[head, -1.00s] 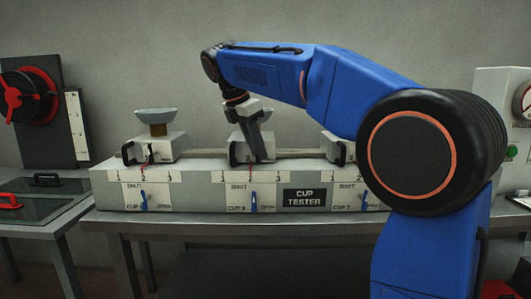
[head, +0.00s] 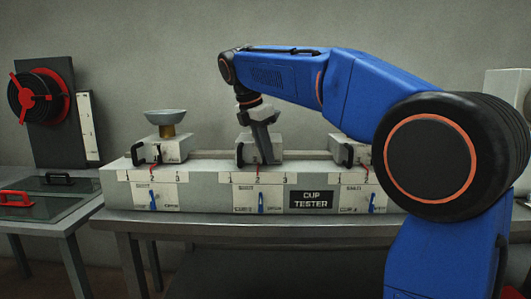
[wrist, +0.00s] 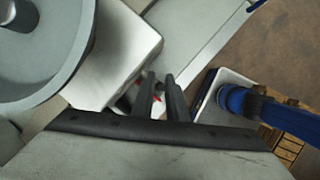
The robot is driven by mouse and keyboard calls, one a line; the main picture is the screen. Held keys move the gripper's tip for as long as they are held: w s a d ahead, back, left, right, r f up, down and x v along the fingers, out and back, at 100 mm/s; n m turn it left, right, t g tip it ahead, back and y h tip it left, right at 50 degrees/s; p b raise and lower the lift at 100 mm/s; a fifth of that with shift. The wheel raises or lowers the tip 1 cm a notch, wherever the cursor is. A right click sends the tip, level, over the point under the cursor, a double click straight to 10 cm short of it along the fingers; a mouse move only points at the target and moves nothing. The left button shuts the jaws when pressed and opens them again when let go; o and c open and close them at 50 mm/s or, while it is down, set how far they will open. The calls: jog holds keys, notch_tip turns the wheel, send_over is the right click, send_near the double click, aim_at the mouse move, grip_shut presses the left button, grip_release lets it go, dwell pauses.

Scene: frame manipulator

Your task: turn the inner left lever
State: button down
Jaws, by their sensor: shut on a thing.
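The grey cup tester (head: 215,200) carries three blue levers on its front: a left lever (head: 153,200), a middle lever (head: 260,202) and a right lever (head: 371,203). All three look about upright. I cannot tell which one is the inner left lever. My gripper (head: 265,157) is up at the middle sliding block (head: 246,148), above the levers. A bit of red shows by the fingertips.
The left block bears a cup (head: 166,116) and has its own black handle. My arm covers the right end of the tester. On the left are a table with a red handle (head: 15,200) and a red wheel (head: 38,95). The wall behind is bare.

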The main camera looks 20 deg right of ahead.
jog(key=y, duration=0.2)
jog(key=d+t+y, duration=0.1)
jog(key=y, duration=0.1)
jog(key=shift+s+m+t+y, duration=0.15)
jog(key=shift+m+t+y, duration=0.15)
jog(key=y, duration=0.1)
jog(key=t+y, duration=0.1)
jog(key=y, duration=0.2)
jog(key=shift+d+f, duration=0.15)
jog(key=shift+f, duration=0.15)
jog(key=y, duration=0.1)
jog(key=t+y, duration=0.1)
jog(key=m+t+y, duration=0.1)
jog(key=y, duration=0.1)
jog(key=shift+s+d+f, duration=0.1)
jog(key=shift+f, duration=0.2)
jog(key=shift+f+t+y, duration=0.2)
jog(key=shift+t+y, duration=0.5)
jog(key=shift+y, duration=0.9)
jog(key=c, duration=2)
grip_release()
jog(key=shift+r, duration=0.1)
notch_tip(320, 180, up, 10)
jog(key=shift+f, duration=0.1)
